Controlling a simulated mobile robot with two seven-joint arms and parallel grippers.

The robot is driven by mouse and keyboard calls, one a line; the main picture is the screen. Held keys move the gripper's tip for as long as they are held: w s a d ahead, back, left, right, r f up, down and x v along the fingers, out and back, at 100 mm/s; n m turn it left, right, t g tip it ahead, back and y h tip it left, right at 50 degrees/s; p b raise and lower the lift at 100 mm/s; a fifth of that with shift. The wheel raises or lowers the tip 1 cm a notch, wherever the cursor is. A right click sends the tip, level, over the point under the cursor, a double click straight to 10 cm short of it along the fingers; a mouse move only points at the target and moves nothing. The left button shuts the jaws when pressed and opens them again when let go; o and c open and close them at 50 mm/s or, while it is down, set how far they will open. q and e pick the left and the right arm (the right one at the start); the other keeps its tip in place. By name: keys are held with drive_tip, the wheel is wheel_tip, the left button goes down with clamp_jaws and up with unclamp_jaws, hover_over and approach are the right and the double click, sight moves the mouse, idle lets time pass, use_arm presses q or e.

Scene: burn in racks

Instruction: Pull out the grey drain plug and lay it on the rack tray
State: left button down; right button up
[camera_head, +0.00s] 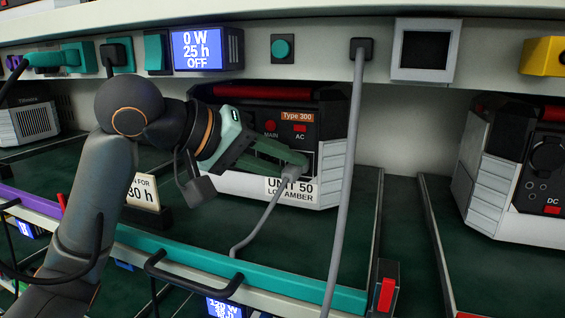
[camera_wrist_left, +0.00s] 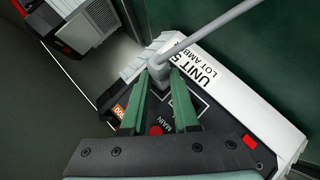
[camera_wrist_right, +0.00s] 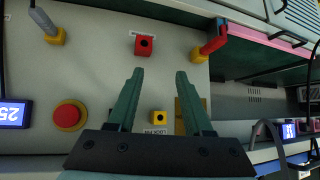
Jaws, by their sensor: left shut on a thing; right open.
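The grey drain plug (camera_head: 296,163) with its grey cable is at the front face of the Type 300 unit (camera_head: 240,186), labelled UNIT 50. My left gripper (camera_head: 290,160) is shut on the plug. The left wrist view also shows the plug (camera_wrist_left: 157,63) between the fingertips, in front of the unit's panel. I cannot tell whether it is still seated in its socket, as the fingers hide that spot. The rack tray (camera_head: 300,237) is dark green and bare in front of the unit. My right gripper (camera_wrist_right: 160,76) is open and empty, facing another panel.
A thick grey cable (camera_head: 345,190) hangs down in front of the tray's right part. A teal rail (camera_head: 240,268) with a black handle (camera_head: 190,280) edges the tray. A sign (camera_head: 143,192) stands left of the unit. A red emergency button (camera_wrist_right: 70,115) is in the right wrist view.

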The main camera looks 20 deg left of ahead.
sight(290, 180)
use_arm(q)
drive_tip(key=shift+s, duration=0.4)
idle(0.8)
drive_tip(key=shift+s, duration=0.4)
drive_tip(key=shift+w, duration=0.1)
idle(0.5)
drive_tip(key=shift+s+a+p, duration=0.1)
drive_tip(key=shift+s+p, duration=0.35)
drive_tip(key=shift+s, duration=1.05)
drive_tip(key=shift+s, duration=0.15)
drive_tip(key=shift+s, duration=0.85)
drive_tip(key=shift+f, duration=0.25)
drive_tip(key=shift+f+b, duration=1.6)
drive_tip(key=shift+f, duration=0.95)
